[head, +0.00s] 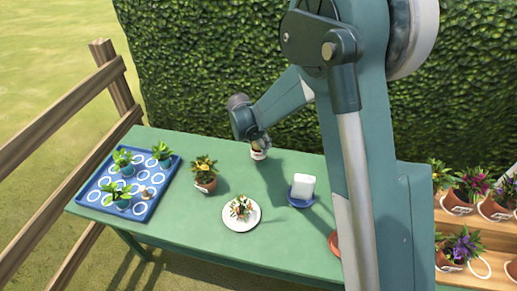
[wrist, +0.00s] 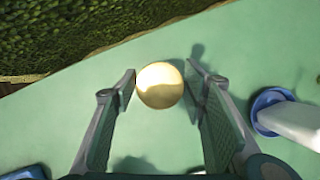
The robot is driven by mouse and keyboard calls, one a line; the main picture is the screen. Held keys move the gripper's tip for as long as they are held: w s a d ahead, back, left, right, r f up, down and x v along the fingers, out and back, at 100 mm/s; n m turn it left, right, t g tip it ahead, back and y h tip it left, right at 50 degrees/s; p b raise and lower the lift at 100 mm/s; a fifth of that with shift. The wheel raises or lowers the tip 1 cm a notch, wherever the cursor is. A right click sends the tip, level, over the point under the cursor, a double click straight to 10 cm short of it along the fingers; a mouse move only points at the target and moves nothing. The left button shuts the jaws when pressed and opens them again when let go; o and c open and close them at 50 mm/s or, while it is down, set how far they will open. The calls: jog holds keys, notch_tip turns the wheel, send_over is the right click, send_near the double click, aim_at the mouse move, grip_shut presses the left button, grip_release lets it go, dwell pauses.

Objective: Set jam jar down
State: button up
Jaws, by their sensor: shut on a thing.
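The jam jar (wrist: 160,85) shows in the wrist view as a round gold lid seen from above, between the two fingers. My gripper (wrist: 163,76) is shut on it. In the head view the jar (head: 259,154) is small, with a pale label, below my gripper (head: 261,144) near the back edge of the green table (head: 165,235). It looks upright. My fingers hide its upper part in the head view, and I cannot tell whether its base touches the table.
A blue tray (head: 160,203) with several potted plants stands left. A potted orange flower (head: 205,172), a white plate (head: 240,225) with a plant, and a white block (head: 303,184) on a blue dish (head: 302,203) stand nearby. A hedge (head: 220,60) rises behind. Table around the jar is clear.

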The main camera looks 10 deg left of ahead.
jog(key=shift+f, duration=1.4)
jog(key=shift+f+b, duration=0.15)
jog(key=shift+b, duration=0.2)
jog(key=o, duration=1.2)
jog(key=shift+p+v, duration=0.95)
jog(key=shift+v, duration=5.25)
